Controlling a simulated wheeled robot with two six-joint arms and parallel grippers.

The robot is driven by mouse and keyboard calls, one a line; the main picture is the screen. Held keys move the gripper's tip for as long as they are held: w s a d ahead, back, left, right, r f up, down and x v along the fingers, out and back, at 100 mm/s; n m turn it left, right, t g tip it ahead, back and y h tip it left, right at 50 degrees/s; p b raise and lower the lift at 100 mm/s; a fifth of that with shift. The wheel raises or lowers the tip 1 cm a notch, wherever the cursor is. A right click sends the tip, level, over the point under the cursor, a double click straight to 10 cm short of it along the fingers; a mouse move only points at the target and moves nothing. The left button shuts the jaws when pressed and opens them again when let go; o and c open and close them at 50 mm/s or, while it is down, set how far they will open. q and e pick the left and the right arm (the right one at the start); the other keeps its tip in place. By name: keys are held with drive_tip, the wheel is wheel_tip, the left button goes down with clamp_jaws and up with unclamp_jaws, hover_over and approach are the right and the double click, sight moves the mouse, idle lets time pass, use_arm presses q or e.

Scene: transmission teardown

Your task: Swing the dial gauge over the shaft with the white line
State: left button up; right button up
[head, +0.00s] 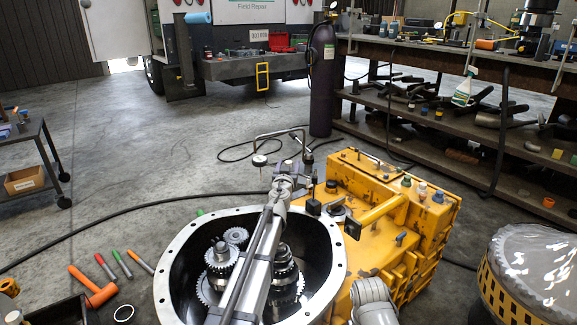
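The dial gauge (259,160) is a small round dial. It hangs from a jointed metal stand arm (281,134) above the far rim of the open housing (173,264). The stand's post (308,160) rises by the yellow casing. Inside the housing stand a left shaft with gears (221,252) and a right shaft with stacked dark gears (284,268), partly hidden by my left arm. I cannot make out a white line on either. My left gripper (288,178) is at the far rim, right of the dial, close to the stand; its finger gap is unclear. My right gripper is not in view.
The yellow transmission casing (409,219) lies right of the housing. A covered yellow drum (528,275) stands at right. A gas cylinder (321,80) and workbench (455,52) stand behind.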

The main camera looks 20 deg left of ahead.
use_arm(q)
clamp_jaws()
idle(1.2)
